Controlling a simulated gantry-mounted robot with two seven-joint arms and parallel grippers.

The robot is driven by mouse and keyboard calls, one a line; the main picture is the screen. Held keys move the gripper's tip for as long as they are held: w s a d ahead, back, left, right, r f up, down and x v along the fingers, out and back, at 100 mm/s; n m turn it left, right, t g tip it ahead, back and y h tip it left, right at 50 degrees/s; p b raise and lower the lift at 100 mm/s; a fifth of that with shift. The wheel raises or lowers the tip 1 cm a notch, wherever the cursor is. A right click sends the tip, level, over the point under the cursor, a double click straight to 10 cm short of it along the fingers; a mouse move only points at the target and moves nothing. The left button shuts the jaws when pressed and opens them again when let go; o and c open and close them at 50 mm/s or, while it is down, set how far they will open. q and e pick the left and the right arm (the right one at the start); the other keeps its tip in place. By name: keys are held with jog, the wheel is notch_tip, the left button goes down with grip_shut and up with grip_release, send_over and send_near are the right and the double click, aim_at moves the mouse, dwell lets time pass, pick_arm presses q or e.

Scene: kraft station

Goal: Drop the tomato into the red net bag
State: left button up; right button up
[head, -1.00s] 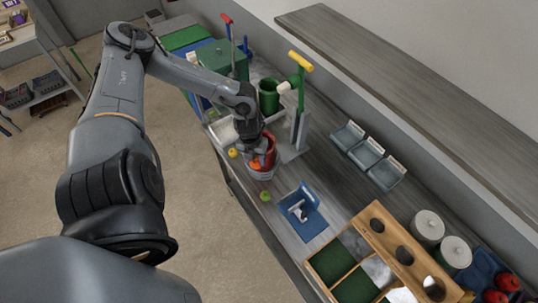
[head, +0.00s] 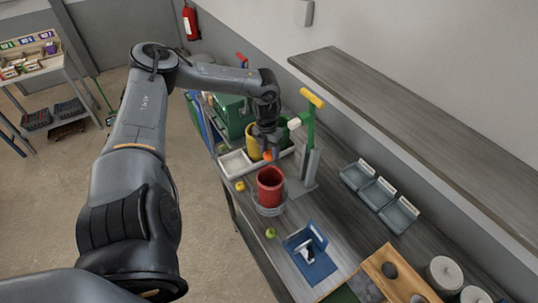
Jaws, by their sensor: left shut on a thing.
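My left gripper (head: 267,142) is shut on an orange-red round tomato (head: 267,155), held low between its fingertips. It hangs beside the yellow container (head: 252,143), beyond the red one. The red net bag (head: 270,182) looks like an open red cylinder standing in a pale round holder near the bench's front edge. Its opening faces up and its inside looks empty from here. The tomato is behind and above the red bag, apart from it. My right gripper is not in view.
A green stand with a yellow handle (head: 311,112) rises right of the gripper. A white tray (head: 235,165), a yellow fruit (head: 240,186) and a green fruit (head: 270,233) lie near the front edge. A shelf overhangs the right.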

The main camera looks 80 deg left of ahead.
aim_at(269, 159)
pick_arm(q)
jog(key=shift+f+b, duration=1.85)
jog(key=shift+f, duration=0.65)
jog(key=o, duration=1.1)
jog(key=r, duration=0.3)
jog(key=r+b, duration=0.1)
jog(key=r, duration=0.2)
jog(key=r+b, duration=0.1)
jog(key=r, duration=0.2)
jog(key=shift+s+a+r, duration=0.2)
jog(key=shift+a+r, duration=0.1)
jog(key=shift+r, duration=0.65)
jog(key=shift+s, duration=0.15)
